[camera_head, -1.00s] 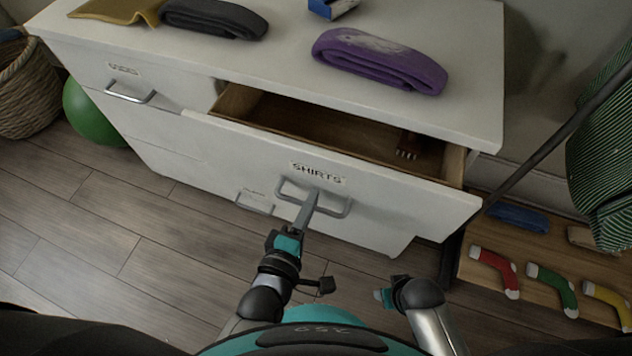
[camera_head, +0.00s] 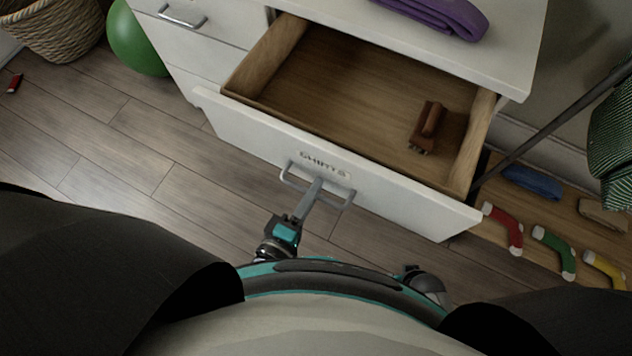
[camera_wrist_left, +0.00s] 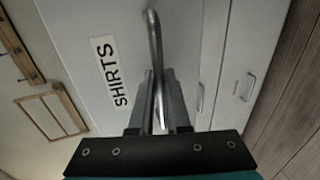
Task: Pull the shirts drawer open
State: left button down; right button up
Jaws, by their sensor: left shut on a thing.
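The shirts drawer (camera_head: 400,198) is pulled well out of the white dresser in the head view, with its wooden inside showing. Its front carries a "SHIRTS" label (camera_head: 324,165) and a metal bar handle (camera_head: 342,205). My left gripper (camera_head: 314,188) is shut on this handle. The left wrist view shows the handle (camera_wrist_left: 154,45) between the two fingers (camera_wrist_left: 160,100), with the label (camera_wrist_left: 108,72) beside it. A brown brush-like object (camera_head: 427,128) lies in the drawer towards the right. My right gripper's fingers are hidden; only a small part of that arm shows low down.
A purple folded cloth (camera_head: 440,15) lies on the dresser top (camera_head: 505,50). A green ball (camera_head: 138,38) and a wicker basket (camera_head: 58,28) stand at the left. Several socks, including a red one (camera_head: 503,228), lie at the right.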

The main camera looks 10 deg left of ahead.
pick_arm(q)
jog(key=c, duration=0.9)
grip_release()
jog(key=shift+s+r, duration=0.1)
jog(key=shift+s, duration=0.05)
pick_arm(e)
jog(key=shift+s+r, duration=0.1)
